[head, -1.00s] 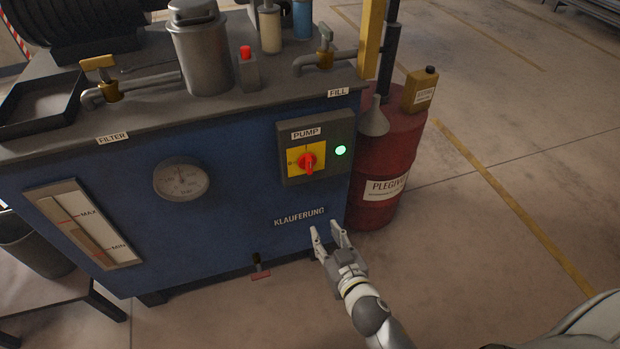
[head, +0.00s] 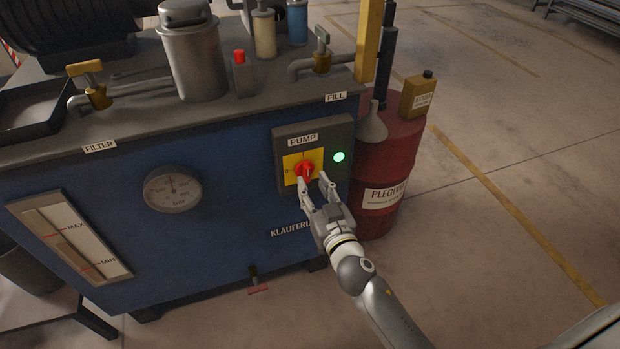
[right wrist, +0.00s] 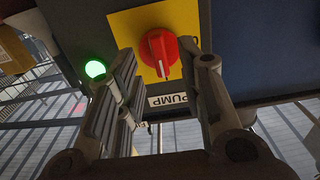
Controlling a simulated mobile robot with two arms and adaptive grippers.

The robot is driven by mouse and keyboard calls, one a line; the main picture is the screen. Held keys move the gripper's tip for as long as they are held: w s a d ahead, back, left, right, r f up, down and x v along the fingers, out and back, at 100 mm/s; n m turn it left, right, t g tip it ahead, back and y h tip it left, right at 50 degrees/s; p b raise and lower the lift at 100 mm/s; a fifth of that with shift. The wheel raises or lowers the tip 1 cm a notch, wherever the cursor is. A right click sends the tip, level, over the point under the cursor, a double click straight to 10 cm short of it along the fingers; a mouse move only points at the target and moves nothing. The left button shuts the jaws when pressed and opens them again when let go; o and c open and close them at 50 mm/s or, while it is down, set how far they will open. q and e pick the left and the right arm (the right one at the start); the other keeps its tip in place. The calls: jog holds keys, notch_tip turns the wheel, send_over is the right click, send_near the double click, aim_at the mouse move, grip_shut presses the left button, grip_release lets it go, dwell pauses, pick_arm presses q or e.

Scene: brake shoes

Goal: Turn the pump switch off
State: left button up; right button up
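The pump switch (head: 304,169) is a red rotary knob on a yellow plate (head: 291,160), in a grey box labelled PUMP on the front of the blue machine. A green lamp (head: 339,157) beside it is lit. In the right wrist view the red knob (right wrist: 159,53) shows between and beyond the fingers, with a white mark on its handle. My right gripper (head: 314,182) is open, its fingertips just below and around the knob; I cannot tell whether they touch it. In the right wrist view the gripper (right wrist: 165,75) has nothing between its fingers. My left gripper is not in view.
A pressure gauge (head: 172,189) and a level glass (head: 70,237) are on the blue front panel. A red barrel (head: 388,165) stands close to the right of the machine. Open floor (head: 480,240) lies to the right.

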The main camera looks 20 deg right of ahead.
aim_at(308, 176)
jog(key=shift+w, duration=1.5)
jog(key=shift+c, duration=0.3)
grip_shut()
